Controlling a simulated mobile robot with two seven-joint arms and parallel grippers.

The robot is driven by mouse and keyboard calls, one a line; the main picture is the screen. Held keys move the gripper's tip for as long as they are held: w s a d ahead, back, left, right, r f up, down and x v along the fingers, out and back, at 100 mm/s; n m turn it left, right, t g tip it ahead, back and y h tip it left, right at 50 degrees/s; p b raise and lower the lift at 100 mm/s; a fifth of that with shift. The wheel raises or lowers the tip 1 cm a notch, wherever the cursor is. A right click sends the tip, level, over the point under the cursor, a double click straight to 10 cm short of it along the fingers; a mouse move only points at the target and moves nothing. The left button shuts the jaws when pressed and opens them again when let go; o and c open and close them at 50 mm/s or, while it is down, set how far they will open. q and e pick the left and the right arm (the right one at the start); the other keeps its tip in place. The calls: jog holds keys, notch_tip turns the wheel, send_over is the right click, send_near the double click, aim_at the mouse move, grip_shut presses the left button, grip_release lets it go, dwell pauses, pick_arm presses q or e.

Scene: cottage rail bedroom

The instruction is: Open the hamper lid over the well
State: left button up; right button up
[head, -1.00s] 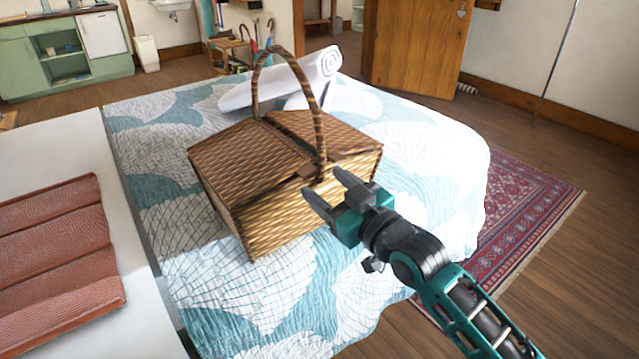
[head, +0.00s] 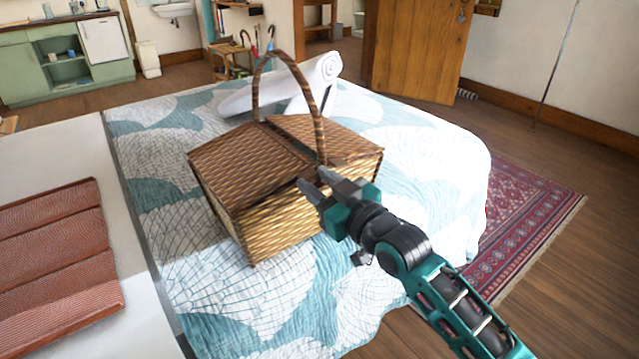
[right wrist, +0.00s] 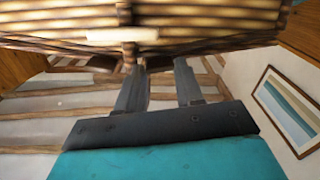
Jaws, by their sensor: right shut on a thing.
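The brown wicker hamper (head: 285,220) stands upright on the bed, its tall arched handle (head: 257,95) over the middle. Its lid has two flaps, a left one (head: 240,160) and a right one (head: 325,138), both lying down, so the inside is hidden. My right gripper (head: 311,182) is at the hamper's near upper edge, below the handle's near foot, shut on the lid's edge. In the right wrist view the fingers (right wrist: 158,75) reach up to the wicker rim (right wrist: 190,35); the exact contact is unclear. My left gripper is not in view.
The hamper rests on a teal and white bedspread (head: 390,150). Folded reddish-brown cloth (head: 55,240) is at the left on a pale surface. A patterned rug (head: 510,210) lies right of the bed.

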grip_shut()
